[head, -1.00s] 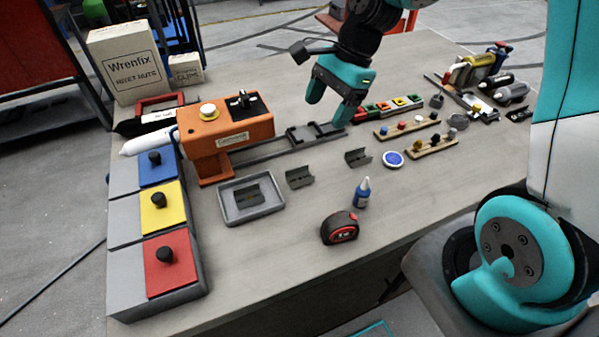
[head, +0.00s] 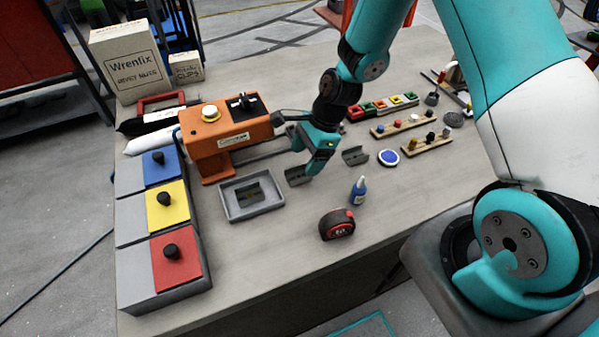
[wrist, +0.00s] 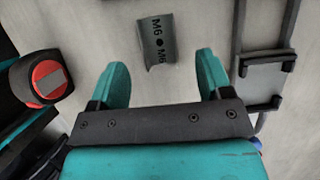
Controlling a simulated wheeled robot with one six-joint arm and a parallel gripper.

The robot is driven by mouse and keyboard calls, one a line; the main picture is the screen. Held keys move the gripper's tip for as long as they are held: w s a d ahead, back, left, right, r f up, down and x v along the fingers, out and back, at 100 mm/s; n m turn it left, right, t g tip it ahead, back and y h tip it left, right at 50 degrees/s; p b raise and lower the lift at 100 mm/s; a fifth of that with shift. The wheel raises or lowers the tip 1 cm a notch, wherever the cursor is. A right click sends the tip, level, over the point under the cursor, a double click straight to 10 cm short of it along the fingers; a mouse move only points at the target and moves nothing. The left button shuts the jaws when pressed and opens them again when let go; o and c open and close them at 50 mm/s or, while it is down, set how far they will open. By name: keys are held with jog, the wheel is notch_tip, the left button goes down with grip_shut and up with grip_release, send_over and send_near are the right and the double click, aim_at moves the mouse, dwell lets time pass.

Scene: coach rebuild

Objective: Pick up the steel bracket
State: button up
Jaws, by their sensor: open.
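A grey steel bracket (head: 297,177) lies on the table right of the grey tray, partly hidden by my gripper in the head view. In the wrist view, a grey bracket (wrist: 158,40) marked M6 lies just beyond the fingertips, roughly between their lines. My gripper (head: 306,158) is low by the first bracket. Its two teal fingers are spread wide and empty in the wrist view (wrist: 162,75). A second bracket (head: 355,155) lies to the right, and another (head: 248,193) lies in the tray. I cannot tell whether the fingers touch the table.
The grey tray (head: 235,214) and orange fixture (head: 220,140) stand left of my gripper. A tape measure (head: 337,224), which also shows in the wrist view (wrist: 45,80), and a blue bottle (head: 358,190) stand in front. The front right of the table is clear.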

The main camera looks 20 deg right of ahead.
aim_at(296, 177)
jog(key=shift+p+x, duration=0.8)
jog(key=shift+x, duration=1.4)
jog(key=shift+s, duration=0.1)
jog(key=c, duration=1)
jog(key=shift+r, duration=0.1)
jog(key=shift+c, duration=0.2)
